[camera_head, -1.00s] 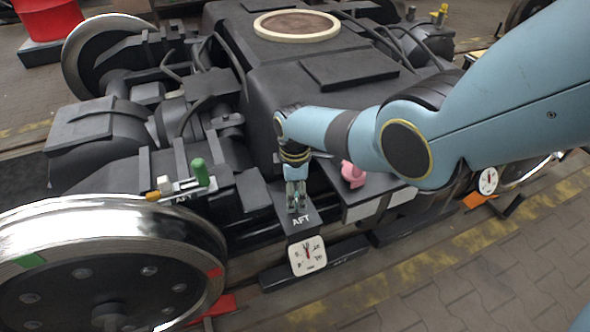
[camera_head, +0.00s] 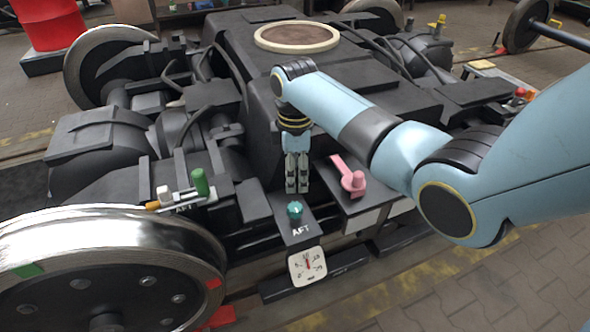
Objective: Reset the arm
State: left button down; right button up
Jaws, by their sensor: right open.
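My right arm reaches in from the right in the head view. My right gripper (camera_head: 297,185) points down, open and empty, over the black bogie (camera_head: 345,75). A pink lever (camera_head: 352,181) stands on the block to the right of the gripper. My left gripper is not in view.
A white dial (camera_head: 307,266) with a red needle sits below the AFT plate. A green handle (camera_head: 200,183) stands on a bracket at left. A large steel wheel (camera_head: 110,265) fills the lower left. A red drum (camera_head: 52,22) is at the back left. Paved floor is clear at lower right.

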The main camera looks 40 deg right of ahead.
dwell(0.3)
jog(key=s+f+m, duration=0.4)
jog(key=s+f, duration=0.6)
jog(key=s, duration=0.6)
jog(key=s+f+m, duration=0.3)
jog(key=s+f, duration=0.7)
jog(key=s, duration=0.6)
jog(key=s+f+m, duration=0.4)
jog(key=s+f, duration=0.6)
jog(key=s, duration=0.6)
jog(key=shift+s+f+m+t+h, duration=0.2)
jog(key=shift+f+m+t+h, duration=0.1)
jog(key=shift+h, duration=0.1)
